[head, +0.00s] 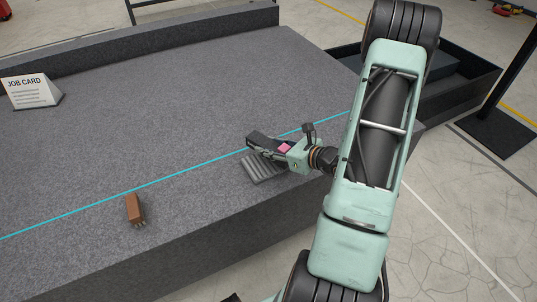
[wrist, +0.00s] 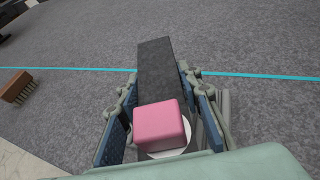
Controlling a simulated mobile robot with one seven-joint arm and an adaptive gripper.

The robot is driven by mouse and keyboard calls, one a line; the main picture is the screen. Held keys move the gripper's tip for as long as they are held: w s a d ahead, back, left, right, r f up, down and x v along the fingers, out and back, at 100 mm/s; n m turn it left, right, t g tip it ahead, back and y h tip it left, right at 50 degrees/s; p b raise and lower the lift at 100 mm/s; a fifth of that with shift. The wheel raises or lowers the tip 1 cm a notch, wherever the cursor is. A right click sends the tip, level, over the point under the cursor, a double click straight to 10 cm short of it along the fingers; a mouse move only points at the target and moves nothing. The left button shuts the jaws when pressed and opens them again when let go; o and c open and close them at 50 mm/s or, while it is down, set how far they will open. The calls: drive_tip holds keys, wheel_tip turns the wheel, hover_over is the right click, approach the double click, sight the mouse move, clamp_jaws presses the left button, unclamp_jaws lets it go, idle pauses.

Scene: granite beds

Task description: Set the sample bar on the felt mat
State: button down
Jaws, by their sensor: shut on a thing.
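My gripper (head: 272,147) is shut on a dark grey bar, which I take to be the sample bar (head: 259,140). In the wrist view the bar (wrist: 155,70) runs forward between the fingers (wrist: 160,105). A pink block (wrist: 160,125) sits at its near end; I cannot tell whether it is part of the bar. The bar is over the granite bed (head: 190,110), close to a grey ribbed piece (head: 262,170); its clearance is unclear. No felt mat can be made out for certain.
A cyan line (head: 160,181) crosses the bed. A brown brush (head: 134,209) lies at the front left and a job card (head: 32,91) stands at the far left. A dark open bin (head: 465,90) stands at the right. The bed's middle is clear.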

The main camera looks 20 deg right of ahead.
drive_tip(key=shift+w+f+b, duration=0.15)
drive_tip(key=shift+f+b, duration=0.05)
drive_tip(key=shift+f, duration=0.65)
drive_tip(key=shift+w+f+b, duration=0.1)
drive_tip(key=shift+f+b, duration=0.1)
drive_tip(key=shift+f, duration=0.6)
drive_tip(key=shift+f, duration=0.1)
drive_tip(key=c, duration=1.8)
unclamp_jaws()
drive_tip(key=shift+f, duration=0.2)
drive_tip(key=o, duration=0.4)
drive_tip(key=shift+r, duration=0.1)
drive_tip(key=shift+r, duration=0.15)
drive_tip(key=p+v, duration=0.2)
drive_tip(key=v, duration=1)
drive_tip(key=shift+s+d, duration=0.1)
